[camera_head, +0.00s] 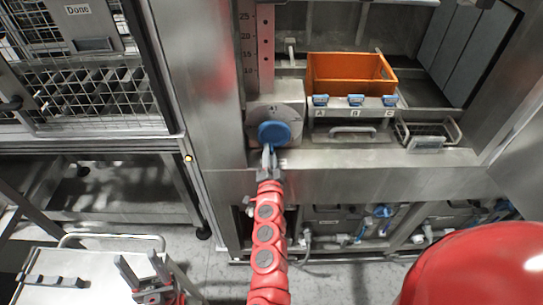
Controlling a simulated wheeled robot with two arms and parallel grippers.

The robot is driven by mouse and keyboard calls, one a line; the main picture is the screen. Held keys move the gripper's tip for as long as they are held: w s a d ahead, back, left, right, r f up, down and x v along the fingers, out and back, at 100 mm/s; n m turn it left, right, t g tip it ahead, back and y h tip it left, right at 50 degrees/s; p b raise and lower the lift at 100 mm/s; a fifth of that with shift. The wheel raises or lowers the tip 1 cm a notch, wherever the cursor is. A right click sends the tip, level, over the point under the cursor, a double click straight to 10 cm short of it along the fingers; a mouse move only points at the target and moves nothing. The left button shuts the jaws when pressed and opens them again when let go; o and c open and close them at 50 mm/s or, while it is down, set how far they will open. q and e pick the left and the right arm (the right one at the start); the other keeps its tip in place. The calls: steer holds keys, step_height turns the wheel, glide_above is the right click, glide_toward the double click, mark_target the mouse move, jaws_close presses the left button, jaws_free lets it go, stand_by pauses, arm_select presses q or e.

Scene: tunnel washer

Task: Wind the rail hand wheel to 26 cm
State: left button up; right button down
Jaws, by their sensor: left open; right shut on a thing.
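The blue round hand wheel (274,132) sits on a grey metal plate (292,115) at the machine's front. My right gripper (268,153) is at the wheel's lower edge, shut on it; its fingertips hide the exact contact. A vertical scale (246,40) above the wheel has marks that include 25, 15 and 10. A red strip with holes (266,45) stands beside it. I cannot make out a pointer or the present reading. My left gripper (140,270) is open and empty at the lower left, well away from the wheel.
An orange crate (350,88) stands in the bay right of the wheel, behind blue clips labelled A, B and C (355,100). A wire basket (425,133) is further right. A mesh cage (95,95) stands left. A pale cart top (85,262) is near my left gripper.

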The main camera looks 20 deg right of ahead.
steer(key=shift+a, duration=0.15)
steer(key=c, duration=0.7)
jaws_free()
steer(key=shift+a, duration=0.1)
steer(key=shift+s, duration=0.25)
steer(key=shift+b+v, duration=0.9)
steer(key=shift+v, duration=7.5)
steer(key=shift+r, duration=0.25)
